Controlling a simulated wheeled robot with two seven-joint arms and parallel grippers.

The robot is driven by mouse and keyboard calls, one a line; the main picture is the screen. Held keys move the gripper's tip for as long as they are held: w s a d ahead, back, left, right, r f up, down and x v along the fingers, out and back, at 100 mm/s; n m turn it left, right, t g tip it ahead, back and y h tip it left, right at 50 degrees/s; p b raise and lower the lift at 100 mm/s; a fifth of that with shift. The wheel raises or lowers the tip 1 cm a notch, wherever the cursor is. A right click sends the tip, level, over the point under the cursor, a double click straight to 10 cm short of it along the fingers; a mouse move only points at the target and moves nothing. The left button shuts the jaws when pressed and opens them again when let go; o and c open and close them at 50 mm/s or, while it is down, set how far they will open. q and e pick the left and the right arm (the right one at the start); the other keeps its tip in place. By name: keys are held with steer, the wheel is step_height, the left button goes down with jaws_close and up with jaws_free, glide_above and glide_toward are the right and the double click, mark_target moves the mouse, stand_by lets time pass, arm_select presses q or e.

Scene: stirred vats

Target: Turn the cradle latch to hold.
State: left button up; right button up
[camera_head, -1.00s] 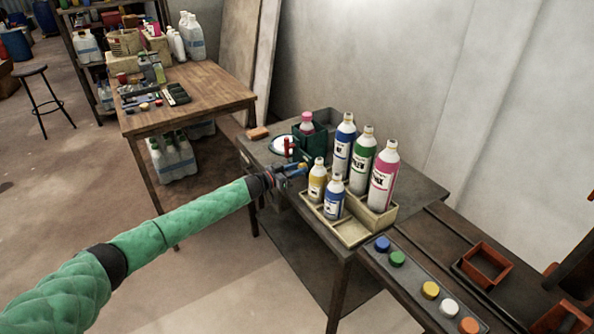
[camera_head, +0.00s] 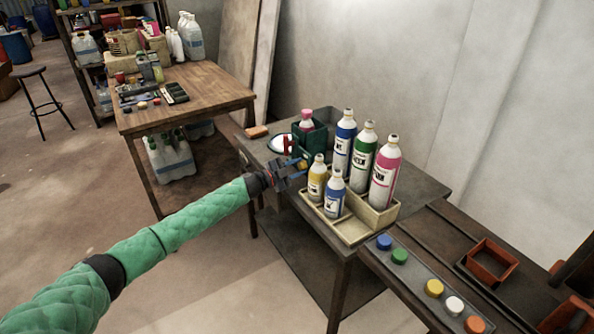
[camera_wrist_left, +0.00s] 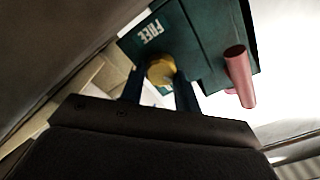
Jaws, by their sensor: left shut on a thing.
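The dark green cradle (camera_head: 311,139) stands on the grey bench and holds a pink-capped bottle (camera_head: 306,121). The cradle also shows close up in the left wrist view (camera_wrist_left: 197,62), with the word FREE on its face. A yellow knob (camera_wrist_left: 161,70), which looks like the cradle latch, sits on that face near the word. My left gripper (camera_head: 298,168) is shut on this knob, with a finger on either side in the left wrist view (camera_wrist_left: 160,85). The fingers and knob hide part of the face; no HOLD mark shows. My right gripper is out of view.
A cream tray (camera_head: 352,228) with several bottles stands close to the right of my gripper. Coloured caps line the front bench.

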arm_select(q)
steer(key=m, duration=0.1)
steer(key=m+b, duration=0.1)
steer(key=shift+f+m, duration=0.2)
steer(key=shift+m, duration=0.1)
steer(key=shift+m+b, duration=0.3)
steer(key=shift+m, duration=0.7)
steer(key=shift+s+m+b, duration=0.1)
steer(key=shift+m+b, duration=0.25)
steer(key=shift+m, duration=0.25)
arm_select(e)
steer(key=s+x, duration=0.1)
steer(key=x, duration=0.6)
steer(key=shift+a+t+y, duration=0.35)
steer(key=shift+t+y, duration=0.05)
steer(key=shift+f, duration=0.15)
arm_select(q)
steer(key=o, duration=1)
steer(key=shift+c, duration=0.2)
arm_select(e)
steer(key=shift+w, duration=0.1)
